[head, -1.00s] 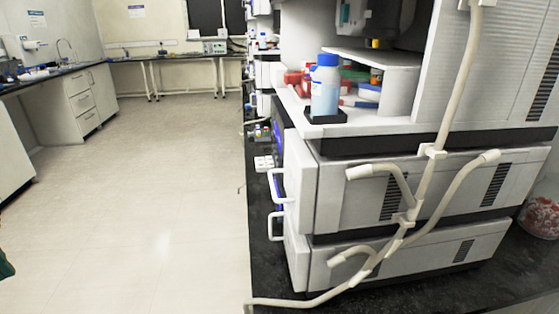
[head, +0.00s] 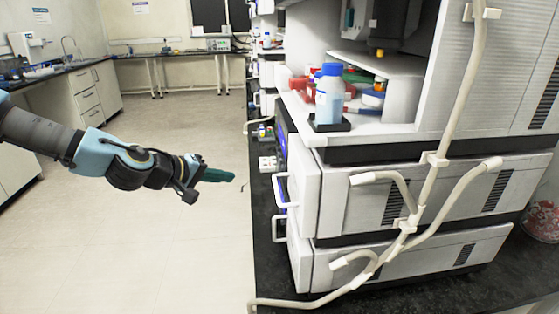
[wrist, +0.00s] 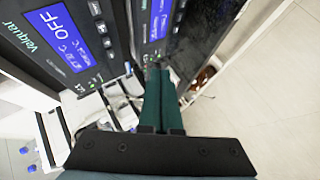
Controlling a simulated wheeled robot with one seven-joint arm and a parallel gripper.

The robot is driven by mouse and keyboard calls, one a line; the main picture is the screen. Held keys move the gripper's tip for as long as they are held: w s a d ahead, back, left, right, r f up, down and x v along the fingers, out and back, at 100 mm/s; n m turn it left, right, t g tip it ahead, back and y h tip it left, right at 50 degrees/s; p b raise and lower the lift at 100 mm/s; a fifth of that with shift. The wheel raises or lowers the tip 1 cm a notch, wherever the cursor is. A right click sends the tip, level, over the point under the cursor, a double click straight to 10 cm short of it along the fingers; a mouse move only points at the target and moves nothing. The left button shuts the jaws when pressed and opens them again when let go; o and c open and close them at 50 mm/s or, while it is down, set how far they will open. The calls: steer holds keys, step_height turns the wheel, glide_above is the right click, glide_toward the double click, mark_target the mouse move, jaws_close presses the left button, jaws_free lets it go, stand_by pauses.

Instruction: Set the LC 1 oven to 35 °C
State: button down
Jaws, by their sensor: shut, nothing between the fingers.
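My gripper (head: 236,176) is shut and empty, in the air left of the instrument stack in the head view. In the wrist view its green fingers (wrist: 157,70) lie together, pointing at the panels. There a tilted dark panel with a blue display (wrist: 62,40) reads OFF, with a smaller temperature line I cannot read surely. A second panel has another lit display (wrist: 160,18). In the head view the stack's blue-lit front (head: 281,150) shows only edge-on.
White handles (head: 280,190) stick out from the stack's front towards my gripper's side. Pale tubing (head: 430,160) runs down its near side. A blue-capped bottle (head: 330,95) stands on top. The floor (head: 170,250) left of the black bench is clear.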

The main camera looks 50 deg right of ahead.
mark_target(281, 162)
steer(key=shift+w+d+r+h, duration=0.1)
steer(key=shift+d+r+h, duration=0.15)
steer(key=shift+d+r, duration=0.3)
steer(key=shift+w+d+r+h, duration=0.1)
steer(key=shift+d+r+h, duration=0.2)
steer(key=shift+r, duration=0.4)
steer(key=shift+s+d, duration=0.1)
steer(key=shift+s, duration=0.05)
steer(key=s+d+b, duration=0.1)
steer(key=s+d, duration=0.4)
steer(key=d, duration=0.1)
steer(key=shift+s+d, duration=0.2)
steer(key=shift+d, duration=0.1)
steer(key=shift+s+d, duration=0.15)
stand_by(1.1)
steer(key=shift+s+d, duration=0.15)
steer(key=shift+d, duration=0.05)
steer(key=shift+s+d, duration=0.25)
steer(key=shift+d, duration=0.05)
stand_by(0.9)
steer(key=shift+w+a, duration=0.55)
steer(key=shift+a, duration=0.1)
